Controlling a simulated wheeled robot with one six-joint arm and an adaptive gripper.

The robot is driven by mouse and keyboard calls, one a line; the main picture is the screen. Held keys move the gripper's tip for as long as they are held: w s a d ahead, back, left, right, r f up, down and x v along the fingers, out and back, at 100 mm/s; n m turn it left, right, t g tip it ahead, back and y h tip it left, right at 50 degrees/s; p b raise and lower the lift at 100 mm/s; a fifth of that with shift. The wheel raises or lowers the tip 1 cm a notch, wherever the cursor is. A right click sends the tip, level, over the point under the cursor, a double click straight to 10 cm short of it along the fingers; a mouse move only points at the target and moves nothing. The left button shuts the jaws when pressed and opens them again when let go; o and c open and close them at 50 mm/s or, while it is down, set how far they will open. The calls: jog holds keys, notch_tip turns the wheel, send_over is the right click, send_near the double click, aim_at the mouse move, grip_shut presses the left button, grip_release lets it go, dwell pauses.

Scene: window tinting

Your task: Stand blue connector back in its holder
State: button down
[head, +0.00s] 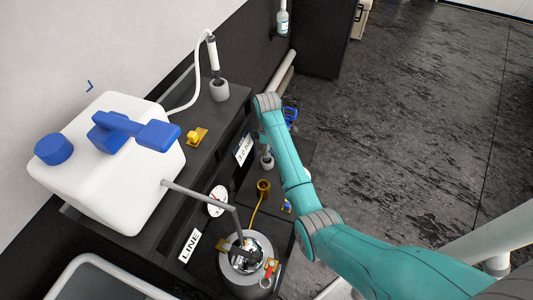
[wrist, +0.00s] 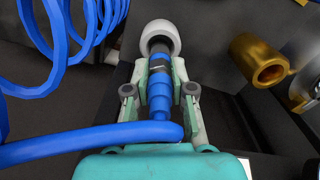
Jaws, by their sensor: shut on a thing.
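The blue connector (wrist: 159,105) lies between the fingers of my gripper (wrist: 159,75) in the wrist view. The gripper is shut on it. A blue hose (wrist: 90,140) runs from its near end to the left. Its dark far end meets a pale round cup (wrist: 160,33), which looks like the holder. I cannot tell whether the tip is inside the cup or only in front of it. In the head view a small grey cup (head: 267,163) stands beside my arm; the connector and my fingers are mostly hidden there.
Blue hose coils (wrist: 75,40) hang at the left of the wrist view. A brass fitting (wrist: 258,60) is close on the right. The head view shows a white jug (head: 110,165), another grey cup (head: 219,90) with a wand, and a round pot (head: 245,265) on the dark bench.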

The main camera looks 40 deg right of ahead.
jog(key=shift+f, duration=1.25)
jog(key=shift+f, duration=0.1)
jog(key=c, duration=1)
grip_release()
